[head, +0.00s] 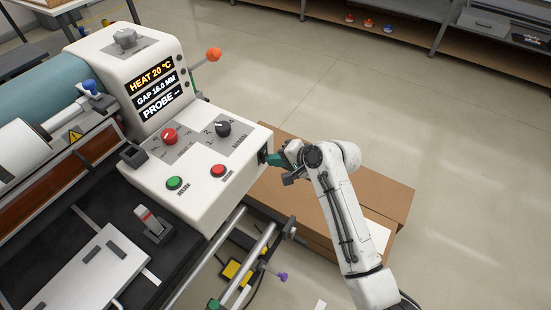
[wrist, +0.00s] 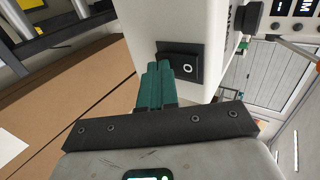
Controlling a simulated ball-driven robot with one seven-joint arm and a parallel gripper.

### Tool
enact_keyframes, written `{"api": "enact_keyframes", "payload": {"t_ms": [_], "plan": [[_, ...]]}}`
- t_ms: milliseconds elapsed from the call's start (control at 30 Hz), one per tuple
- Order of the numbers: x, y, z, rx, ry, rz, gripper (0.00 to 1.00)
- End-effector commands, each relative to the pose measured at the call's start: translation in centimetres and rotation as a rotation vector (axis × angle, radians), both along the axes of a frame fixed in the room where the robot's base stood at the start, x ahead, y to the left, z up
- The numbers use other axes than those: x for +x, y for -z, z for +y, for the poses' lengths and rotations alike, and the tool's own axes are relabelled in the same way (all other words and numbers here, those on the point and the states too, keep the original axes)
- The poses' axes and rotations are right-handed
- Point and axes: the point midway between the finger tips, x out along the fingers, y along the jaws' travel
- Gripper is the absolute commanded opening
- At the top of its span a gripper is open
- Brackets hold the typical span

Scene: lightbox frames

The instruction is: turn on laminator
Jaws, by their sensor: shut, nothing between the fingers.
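The laminator (head: 205,190) stands at the left in the head view, with a white control box, a red knob, a black knob, and green and red buttons. Its display (head: 153,88) is lit and reads HEAT 20 °C, GAP 16.0 MM and PROBE –. A black rocker switch (wrist: 183,67) with a white circle mark is on the box's side face in the wrist view. My gripper (head: 272,160) is shut and empty, its green fingertips (wrist: 158,68) right at the switch's left part. I cannot tell whether they touch it. The fingers hide part of the switch.
Cardboard boxes (head: 390,190) stand below and beside my arm. Metal rails (head: 250,262) with a purple knob run under the control box. An orange-ended lever (head: 213,54) sticks out behind the display. The floor at the right is open.

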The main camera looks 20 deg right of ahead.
Motion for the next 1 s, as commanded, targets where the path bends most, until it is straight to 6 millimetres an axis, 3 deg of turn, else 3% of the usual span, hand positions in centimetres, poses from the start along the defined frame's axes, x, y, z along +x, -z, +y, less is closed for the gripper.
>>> {"api": "enact_keyframes", "payload": {"t_ms": [533, 1000], "plan": [[0.2, 0.1, 0.2, 0.02, -0.002, -0.029, 0.0], [0.2, -1.6, 0.2, 0.021, -0.003, -0.029, 0.0]]}}
